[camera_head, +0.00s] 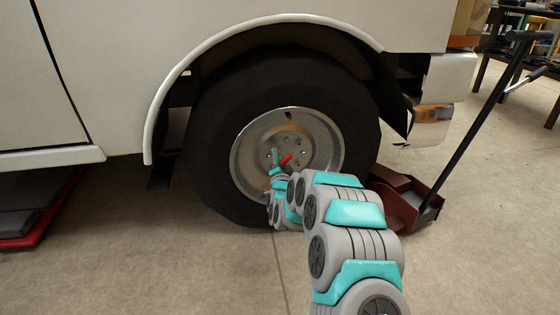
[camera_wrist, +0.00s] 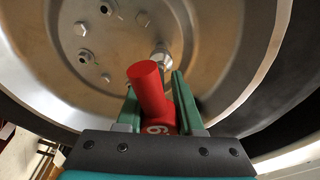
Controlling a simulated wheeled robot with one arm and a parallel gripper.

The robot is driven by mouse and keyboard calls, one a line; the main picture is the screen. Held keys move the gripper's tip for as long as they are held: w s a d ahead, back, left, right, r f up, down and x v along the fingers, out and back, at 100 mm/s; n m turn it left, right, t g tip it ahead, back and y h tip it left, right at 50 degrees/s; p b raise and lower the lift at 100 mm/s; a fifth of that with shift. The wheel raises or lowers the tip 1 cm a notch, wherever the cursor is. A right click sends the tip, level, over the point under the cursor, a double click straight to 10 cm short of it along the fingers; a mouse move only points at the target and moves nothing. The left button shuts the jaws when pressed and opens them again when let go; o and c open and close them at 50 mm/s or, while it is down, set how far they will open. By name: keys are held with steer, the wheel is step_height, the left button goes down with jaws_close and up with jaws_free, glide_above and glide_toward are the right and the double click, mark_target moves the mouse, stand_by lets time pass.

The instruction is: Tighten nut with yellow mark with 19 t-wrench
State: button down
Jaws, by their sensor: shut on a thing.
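My gripper (camera_head: 278,162) is in front of the wheel hub, and its green fingers also show in the wrist view (camera_wrist: 157,100). It is shut on a red T-wrench (camera_wrist: 150,88); the red handle also shows in the head view (camera_head: 286,159). A digit is partly visible on the wrench between the fingers. A shiny metal part (camera_wrist: 161,56) shows just beyond the handle at the hub; I cannot tell whether it is the socket or a nut. Several nuts, one at the left (camera_wrist: 85,56), sit on the metal hub (camera_head: 313,132). No yellow mark can be made out.
The black tire (camera_head: 220,110) surrounds the hub under the white fender. A red floor jack (camera_head: 400,190) with a long black handle stands right of the wheel. A red-edged item (camera_head: 40,232) lies under the truck at left. The front floor is clear.

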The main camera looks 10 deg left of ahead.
mark_target(274, 146)
steer(key=shift+w+a, duration=0.2)
steer(key=shift+w, duration=0.5)
steer(key=shift+w+a+b, duration=0.25)
steer(key=shift+w+b, duration=0.3)
steer(key=shift+w, duration=0.45)
steer(key=shift+m+b, duration=0.4)
steer(key=shift+b, duration=0.25)
steer(key=m+b, duration=0.2)
steer(key=shift+b, duration=0.35)
steer(key=shift+a+r+m+g, duration=0.1)
steer(key=shift+r+m+g, duration=0.15)
steer(key=shift+m, duration=0.65)
steer(key=shift+w+m+h, duration=0.15)
steer(key=shift+m+h, duration=0.25)
steer(key=shift+m, duration=0.8)
steer(key=shift+m+g, duration=0.25)
steer(key=shift+m, duration=0.05)
